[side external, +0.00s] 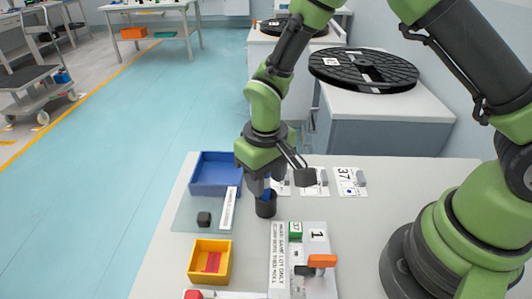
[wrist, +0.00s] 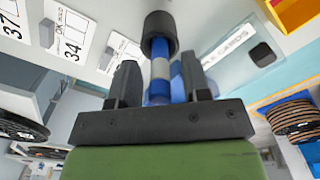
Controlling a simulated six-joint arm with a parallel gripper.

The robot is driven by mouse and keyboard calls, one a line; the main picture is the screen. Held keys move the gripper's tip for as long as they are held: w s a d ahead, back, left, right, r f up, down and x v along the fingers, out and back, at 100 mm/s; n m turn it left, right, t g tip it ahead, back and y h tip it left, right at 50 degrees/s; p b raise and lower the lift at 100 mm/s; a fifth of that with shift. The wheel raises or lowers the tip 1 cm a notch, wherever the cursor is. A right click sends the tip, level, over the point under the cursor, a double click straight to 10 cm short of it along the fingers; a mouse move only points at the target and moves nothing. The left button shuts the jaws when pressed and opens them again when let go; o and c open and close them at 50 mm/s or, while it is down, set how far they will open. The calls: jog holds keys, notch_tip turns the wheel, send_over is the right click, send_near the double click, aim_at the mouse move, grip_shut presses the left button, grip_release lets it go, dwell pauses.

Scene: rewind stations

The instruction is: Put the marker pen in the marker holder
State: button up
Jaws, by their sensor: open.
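The marker pen (wrist: 160,68), blue with a white band, stands with one end inside the dark round marker holder (wrist: 160,28). In the side view the holder (side external: 265,207) stands on the table, and a bit of the blue pen (side external: 267,194) shows above its rim. My gripper (wrist: 160,80) is open, with one finger on each side of the pen and visible gaps between. In the side view my gripper (side external: 263,183) is right above the holder. The pen's lower end is hidden in the holder.
A blue tray (side external: 215,188) lies behind and left of the holder. A small dark block (side external: 204,219) and a label strip lie to the left. A yellow bin (side external: 210,262) holds a red piece. Numbered cards (side external: 350,183) lie to the right. A marked board (side external: 302,285) is in front.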

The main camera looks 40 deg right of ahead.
notch_tip(320, 180, up, 10)
jog(key=shift+r, duration=0.1)
jog(key=shift+s+d+r, duration=0.1)
jog(key=shift+r, duration=0.65)
jog(key=s+d+r+m+t+y, duration=0.2)
jog(key=s+d+r+m+t, duration=0.2)
jog(key=s+d+r+t, duration=0.3)
jog(key=s+r, duration=0.5)
jog(key=s, duration=0.3)
jog(key=shift+s+r, duration=0.15)
jog(key=shift+s, duration=0.2)
